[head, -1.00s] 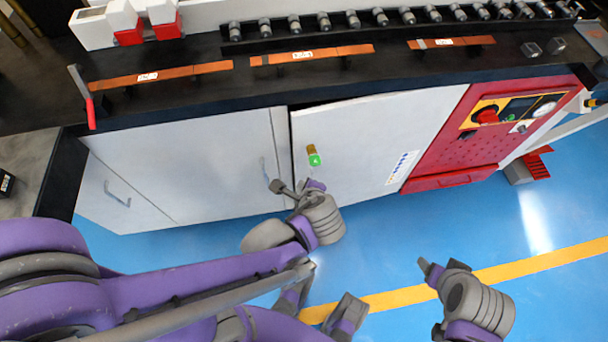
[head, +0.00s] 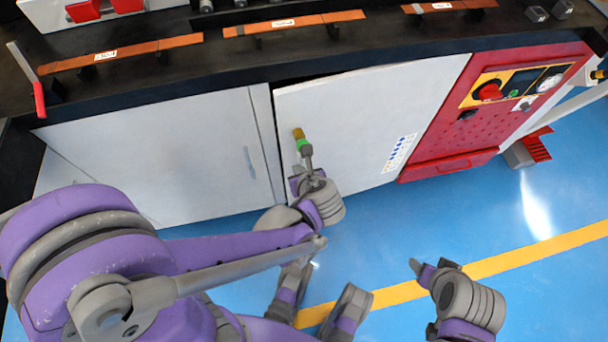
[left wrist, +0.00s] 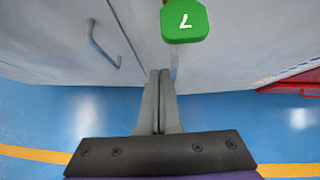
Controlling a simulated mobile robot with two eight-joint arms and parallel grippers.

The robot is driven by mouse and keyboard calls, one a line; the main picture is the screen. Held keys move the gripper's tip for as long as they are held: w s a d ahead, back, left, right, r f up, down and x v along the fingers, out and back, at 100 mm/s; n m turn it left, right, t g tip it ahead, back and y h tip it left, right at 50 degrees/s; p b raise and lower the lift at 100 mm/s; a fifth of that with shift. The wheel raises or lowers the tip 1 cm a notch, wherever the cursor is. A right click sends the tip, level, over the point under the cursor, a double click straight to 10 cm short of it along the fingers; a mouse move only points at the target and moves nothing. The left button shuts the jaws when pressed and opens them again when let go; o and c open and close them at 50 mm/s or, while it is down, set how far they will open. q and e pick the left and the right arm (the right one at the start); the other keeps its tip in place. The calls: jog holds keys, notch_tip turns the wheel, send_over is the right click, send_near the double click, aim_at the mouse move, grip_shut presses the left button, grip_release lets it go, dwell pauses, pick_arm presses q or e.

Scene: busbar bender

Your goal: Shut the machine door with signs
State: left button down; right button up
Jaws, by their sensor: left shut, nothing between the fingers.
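The white machine door (head: 360,120) with a sign strip (head: 398,152) at its lower right stands slightly ajar. A dark gap shows along its top left, and its left edge stands out from the neighbouring door. A brass key or lock piece with a green tag (head: 302,143) is near that left edge; the tag (left wrist: 185,22) also shows in the left wrist view. My left gripper (head: 306,152) is shut and empty, in front of the door beside the tag. Its fingers show together in the left wrist view (left wrist: 159,75). My right gripper (head: 417,267) is over the floor, away from the door; its jaws are unclear.
A white door with a handle (head: 250,162) is left of the ajar one. A red control panel (head: 465,140) is to its right. The dark worktop (head: 370,42) above holds copper bars (head: 295,24) and a red-handled tool (head: 39,100). Blue floor (head: 520,210) is free in front.

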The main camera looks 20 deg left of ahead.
pick_arm(q)
jog(key=shift+w+a+f, duration=0.15)
jog(key=shift+w+a, duration=0.65)
jog(key=shift+w, duration=0.05)
jog(key=shift+w+a+f, duration=0.1)
jog(key=shift+w+a, duration=0.65)
jog(key=shift+w, duration=0.05)
